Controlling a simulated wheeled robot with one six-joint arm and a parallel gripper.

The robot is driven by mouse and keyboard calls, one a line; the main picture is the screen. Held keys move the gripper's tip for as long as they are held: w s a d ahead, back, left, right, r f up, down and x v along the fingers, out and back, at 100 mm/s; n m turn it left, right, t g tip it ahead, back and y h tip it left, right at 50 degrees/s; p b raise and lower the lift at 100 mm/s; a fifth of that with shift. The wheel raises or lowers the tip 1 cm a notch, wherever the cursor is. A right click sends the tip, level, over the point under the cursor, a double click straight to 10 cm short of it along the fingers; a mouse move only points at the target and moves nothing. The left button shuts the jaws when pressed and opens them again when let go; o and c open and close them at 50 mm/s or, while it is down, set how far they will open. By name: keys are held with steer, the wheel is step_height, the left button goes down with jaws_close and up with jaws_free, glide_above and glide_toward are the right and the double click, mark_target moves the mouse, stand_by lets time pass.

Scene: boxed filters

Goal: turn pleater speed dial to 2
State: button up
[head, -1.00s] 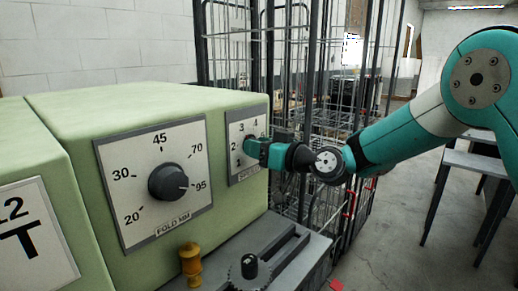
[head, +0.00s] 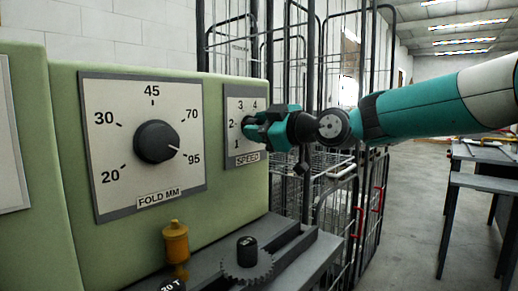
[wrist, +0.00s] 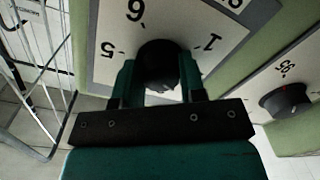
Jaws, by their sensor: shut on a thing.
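The speed dial is a black knob (wrist: 158,62) on a white scale plate (head: 236,105) with a grey border marked SPEED, on the green machine front. My gripper (head: 250,125) reaches it from the right and hides most of the knob in the head view. In the wrist view, my gripper's two teal fingers (wrist: 158,82) stand on either side of the knob, shut on it. The numbers 1, 2, 3 and 4 show on the plate in the head view; 5, 6 and 1 show in the wrist view. I cannot read where the knob points.
A larger FOLD MM dial (head: 156,142) sits left of the speed plate, its mark near 95. A yellow-brown knob (head: 175,243) and a dark toothed wheel (head: 247,262) stand below. Wire cage trolleys (head: 335,190) stand behind my gripper.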

steer(key=shift+n+b, duration=0.9)
steer(key=shift+b, duration=0.2)
steer(key=o, duration=0.9)
steer(key=b+v, duration=0.3)
steer(key=v, duration=1.4)
steer(key=shift+s+d, duration=0.15)
steer(key=shift+s, duration=0.05)
